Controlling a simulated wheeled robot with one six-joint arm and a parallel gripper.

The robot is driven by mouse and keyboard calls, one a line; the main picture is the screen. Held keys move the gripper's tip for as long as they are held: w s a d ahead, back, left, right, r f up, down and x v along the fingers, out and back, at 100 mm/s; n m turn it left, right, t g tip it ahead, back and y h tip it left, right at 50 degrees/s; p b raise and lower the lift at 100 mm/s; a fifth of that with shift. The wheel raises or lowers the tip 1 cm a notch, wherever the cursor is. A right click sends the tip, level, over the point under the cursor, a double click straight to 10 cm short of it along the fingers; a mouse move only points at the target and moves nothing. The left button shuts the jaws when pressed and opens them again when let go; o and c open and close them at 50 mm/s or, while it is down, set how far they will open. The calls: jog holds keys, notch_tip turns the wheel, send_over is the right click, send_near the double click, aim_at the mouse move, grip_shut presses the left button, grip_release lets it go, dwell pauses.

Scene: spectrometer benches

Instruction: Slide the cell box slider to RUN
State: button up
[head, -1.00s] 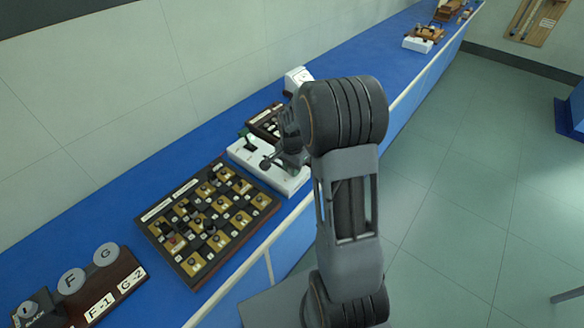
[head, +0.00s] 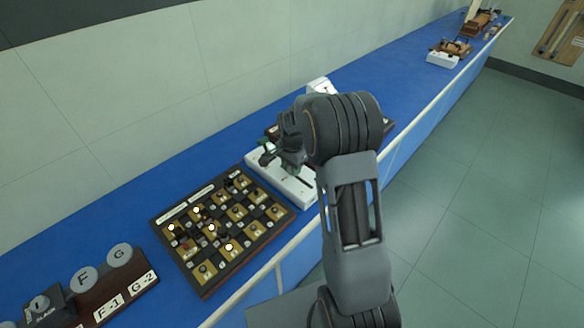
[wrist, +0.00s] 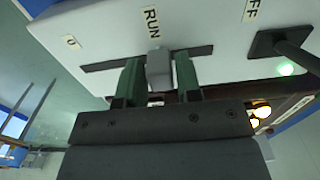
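The cell box (head: 300,190) is the white box on the blue bench in the head view, partly hidden by my arm. In the wrist view its white face (wrist: 100,35) fills the top, with a dark slot and a RUN label (wrist: 152,22). The grey slider knob (wrist: 160,68) stands in the slot beside RUN, between my green fingertips. In the head view my gripper (head: 292,160) is over the box, and the knob is hidden.
A dark lever (wrist: 290,45) and a lit green lamp (wrist: 285,68) are on the box near the OFF label. A board (head: 205,290) with several lit yellow lamps lies left of the box. Dials (head: 85,280) stand farther left.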

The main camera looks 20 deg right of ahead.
jog(key=shift+o, duration=1.4)
notch_tip(320, 180, up, 14)
jog(key=shift+b, duration=0.45)
jog(key=shift+f, duration=0.1)
jog(key=s+a+n+t, duration=0.2)
jog(key=s+n, duration=0.4)
jog(key=s, duration=0.5)
jog(key=s+a+n+t, duration=0.2)
jog(key=s+a+n, duration=0.2)
jog(key=s+n, duration=0.3)
jog(key=s, duration=0.3)
jog(key=shift+s+r, duration=0.35)
